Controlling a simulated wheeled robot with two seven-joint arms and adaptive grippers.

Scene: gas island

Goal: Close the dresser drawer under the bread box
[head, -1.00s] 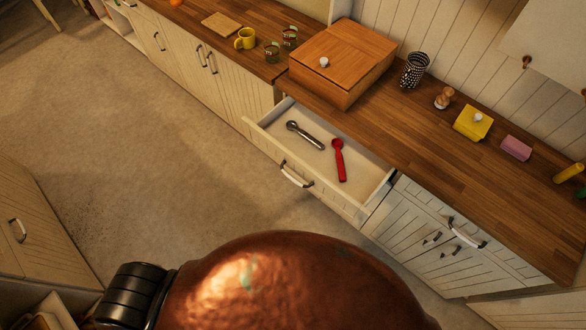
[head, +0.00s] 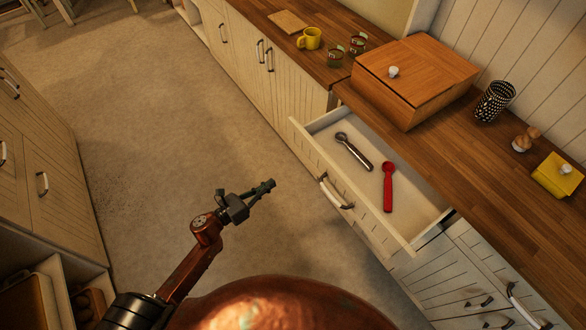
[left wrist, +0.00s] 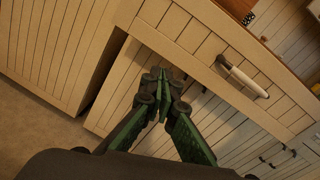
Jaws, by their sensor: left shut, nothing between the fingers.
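The dresser drawer (head: 317,162) is pulled out under the wooden bread box (head: 408,80) on the counter. A grey scoop-like utensil (head: 354,152) and a red one (head: 388,186) lie in it. Its front has a white and metal handle (head: 333,194), which also shows in the left wrist view (left wrist: 242,78). My left gripper (head: 268,187) is shut and empty, in front of the drawer and to the left of its handle, apart from it. In the left wrist view its green fingers (left wrist: 164,95) meet below and left of the handle. My right gripper is not in view.
The wooden counter (head: 440,155) holds a yellow mug (head: 310,39), glasses (head: 357,44), a patterned cup (head: 494,101) and a yellow box (head: 557,176). More cabinets (head: 45,150) stand at the left. The floor (head: 180,110) between is clear.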

